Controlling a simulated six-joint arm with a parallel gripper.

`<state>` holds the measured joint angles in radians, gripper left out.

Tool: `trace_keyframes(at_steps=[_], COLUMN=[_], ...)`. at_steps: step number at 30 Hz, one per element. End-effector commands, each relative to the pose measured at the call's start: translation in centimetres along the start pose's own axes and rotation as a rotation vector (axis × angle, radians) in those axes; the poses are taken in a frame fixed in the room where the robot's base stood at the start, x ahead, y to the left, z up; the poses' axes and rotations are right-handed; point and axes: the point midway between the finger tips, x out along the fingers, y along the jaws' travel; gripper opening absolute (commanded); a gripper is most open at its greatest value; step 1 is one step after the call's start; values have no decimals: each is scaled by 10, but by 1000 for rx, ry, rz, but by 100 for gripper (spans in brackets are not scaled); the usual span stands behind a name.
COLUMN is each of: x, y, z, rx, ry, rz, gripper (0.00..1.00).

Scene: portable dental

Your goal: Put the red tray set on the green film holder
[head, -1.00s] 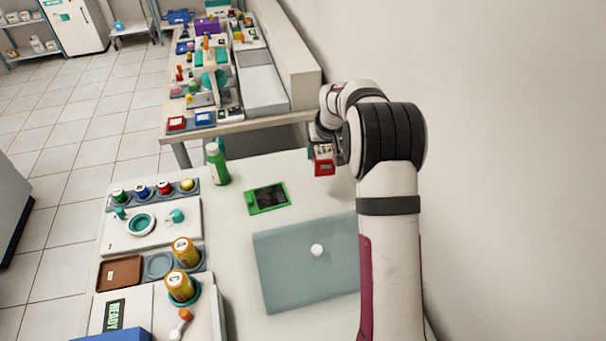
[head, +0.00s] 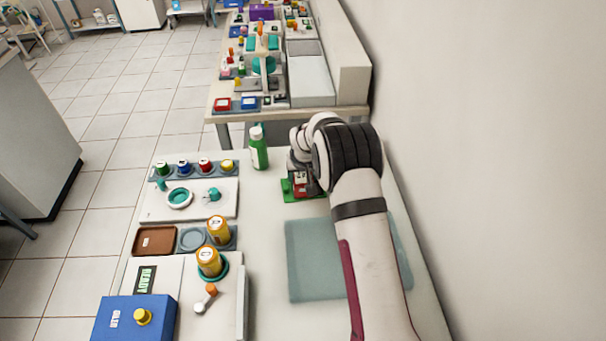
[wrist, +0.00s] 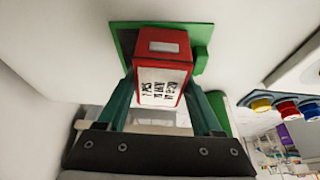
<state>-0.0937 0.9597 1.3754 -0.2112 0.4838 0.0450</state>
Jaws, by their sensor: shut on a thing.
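The red tray set (wrist: 163,68), a red block with a white printed label, is between the two fingers of my gripper (wrist: 165,100) in the wrist view. My gripper is shut on it. The green film holder (wrist: 125,38), a green frame with a dark panel, is right behind the red tray set in that view. In the head view the red tray set (head: 301,178) overlaps the green film holder (head: 291,195) on the near table. My arm hides part of both. I cannot tell whether the tray set touches the holder.
A green bottle (head: 259,149) stands just left of the holder. A grey-blue mat (head: 313,262) lies in front, partly under my arm. Coloured-lid jars (head: 184,168), orange-yellow cans (head: 208,262) and a blue box (head: 132,318) are at left. A wall is close at right.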

Motion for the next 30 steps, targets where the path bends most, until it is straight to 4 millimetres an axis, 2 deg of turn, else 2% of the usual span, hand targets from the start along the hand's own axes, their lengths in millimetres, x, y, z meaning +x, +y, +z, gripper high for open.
trace_keyframes(at_steps=[8, 9, 13, 23, 26, 30], x=[2, 2, 2, -4, -20, -53], y=[0, 0, 0, 0, 0, 0], z=[0, 0, 0, -2, -2, -2], rx=[0, 0, 0, 0, -1, -1], ry=[2, 2, 2, 3, 5, 6], rz=[0, 0, 0, 0, 0, 0], gripper=[0, 73, 96, 97, 97, 97])
